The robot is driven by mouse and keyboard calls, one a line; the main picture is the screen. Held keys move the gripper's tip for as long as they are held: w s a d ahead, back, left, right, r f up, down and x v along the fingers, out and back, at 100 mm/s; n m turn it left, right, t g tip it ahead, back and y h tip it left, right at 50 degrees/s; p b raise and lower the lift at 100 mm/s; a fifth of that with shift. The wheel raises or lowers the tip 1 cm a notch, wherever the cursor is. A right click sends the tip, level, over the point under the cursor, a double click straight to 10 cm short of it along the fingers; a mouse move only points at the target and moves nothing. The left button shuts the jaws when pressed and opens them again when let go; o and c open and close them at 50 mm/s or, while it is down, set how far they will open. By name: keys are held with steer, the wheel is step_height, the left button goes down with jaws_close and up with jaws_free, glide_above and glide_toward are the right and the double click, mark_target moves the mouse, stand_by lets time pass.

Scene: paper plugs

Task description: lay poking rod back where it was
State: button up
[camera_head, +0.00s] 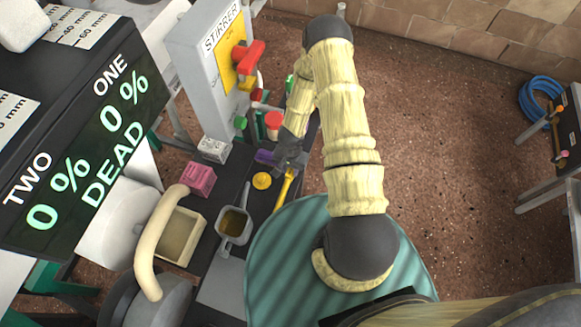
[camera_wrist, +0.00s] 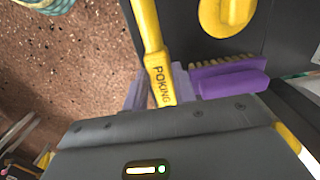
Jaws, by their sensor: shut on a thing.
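The yellow poking rod (camera_head: 284,190) is in my gripper (camera_head: 290,164) in the head view, over the right edge of the dark bench. In the wrist view my gripper (camera_wrist: 158,90) is shut on the rod's thicker end, which is marked POKING (camera_wrist: 162,84). The rod (camera_wrist: 147,28) runs up out of the picture, alongside the dark bench edge. Whether the rod touches the bench cannot be told. Its far tip is outside the wrist view.
A purple brush (camera_wrist: 230,78) lies close beside my gripper. A yellow round piece (camera_head: 262,181), a grey pot (camera_head: 234,226), a pink box (camera_head: 199,179) and a white box (camera_head: 214,149) stand on the bench (camera_head: 232,180). The STIRRER panel (camera_head: 210,70) rises behind. Open floor (camera_head: 440,130) lies right.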

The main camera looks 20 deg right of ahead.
steer(key=shift+f+b, duration=0.5)
steer(key=shift+f, duration=0.65)
steer(key=o, duration=1.1)
steer(key=shift+c, duration=0.2)
steer(key=shift+r, duration=0.15)
step_height(320, 180, up, 17)
steer(key=p, duration=0.4)
steer(key=shift+w+d, duration=0.1)
steer(key=shift+w, duration=0.05)
